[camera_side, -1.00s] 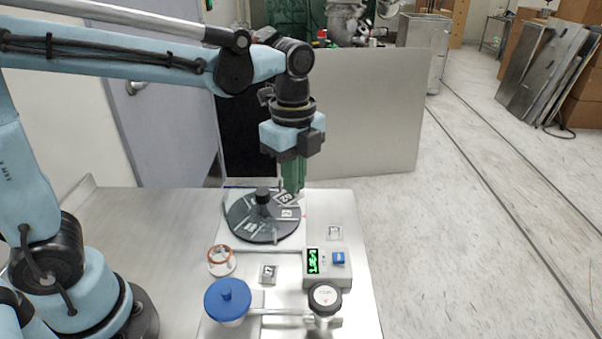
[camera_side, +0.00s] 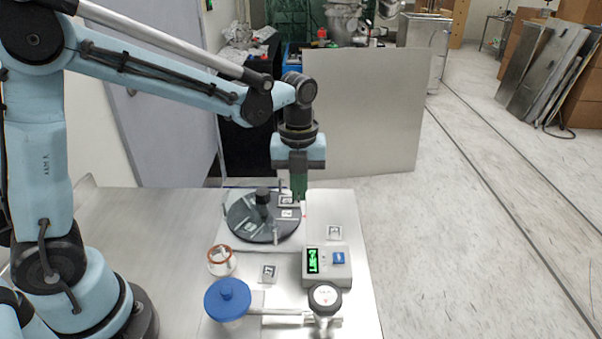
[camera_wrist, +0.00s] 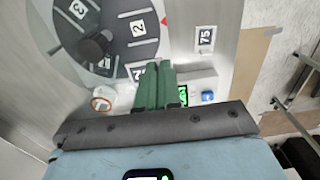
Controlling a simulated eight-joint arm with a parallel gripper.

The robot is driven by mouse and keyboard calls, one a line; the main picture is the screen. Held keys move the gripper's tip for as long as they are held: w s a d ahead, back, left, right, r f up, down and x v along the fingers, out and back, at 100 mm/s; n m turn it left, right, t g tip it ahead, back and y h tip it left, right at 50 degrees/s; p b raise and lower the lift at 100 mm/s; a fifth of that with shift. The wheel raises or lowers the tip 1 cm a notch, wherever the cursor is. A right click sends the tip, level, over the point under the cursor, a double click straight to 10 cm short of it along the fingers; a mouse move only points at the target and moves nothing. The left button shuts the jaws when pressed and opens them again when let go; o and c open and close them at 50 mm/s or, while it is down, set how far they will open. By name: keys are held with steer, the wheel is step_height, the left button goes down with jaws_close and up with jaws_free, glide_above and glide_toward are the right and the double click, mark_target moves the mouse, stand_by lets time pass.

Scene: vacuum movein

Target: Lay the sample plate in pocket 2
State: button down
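My gripper (camera_side: 299,198) is shut on the sample plate (camera_side: 287,201), a small pale tile with a dark printed mark. The plate sticks out to the left of the green fingers. In the wrist view, the fingers (camera_wrist: 158,65) lie close together and partly hide the plate (camera_wrist: 138,73). The dark round disc (camera_side: 240,222) with a black knob carries numbered pockets. Pocket 2's label (camera_wrist: 137,28) faces a red pointer at the disc's right edge. In the side view the plate overlaps the disc's back right part, just behind that label; its exact height above the disc is unclear.
A loose tile marked 75 (camera_wrist: 205,38) lies right of the disc. In front stand a box with a green display (camera_side: 326,267), an orange-rimmed jar (camera_side: 222,261), another small tile (camera_side: 268,273), a blue-lidded container (camera_side: 227,302) and a round gauge (camera_side: 325,298). The left table is clear.

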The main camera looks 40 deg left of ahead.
mark_target(295, 212)
steer(key=w+a+f, duration=0.2)
steer(key=a, duration=0.1)
steer(key=shift+a+f, duration=0.15)
steer(key=shift+f, duration=2.05)
steer(key=shift+f, duration=0.15)
steer(key=c, duration=1.3)
jaws_free()
step_height(295, 212, up, 12)
steer(key=s+n+t, duration=0.2)
steer(key=s+n, duration=0.2)
steer(key=n, duration=0.5)
steer(key=s+n+t, duration=0.2)
steer(key=s+n, duration=0.2)
steer(key=n, duration=0.5)
steer(key=s+n+t, duration=0.3)
steer(key=s+n, duration=0.1)
steer(key=n, duration=0.5)
steer(key=shift+s+a+f, duration=0.1)
steer(key=shift+s+f, duration=0.05)
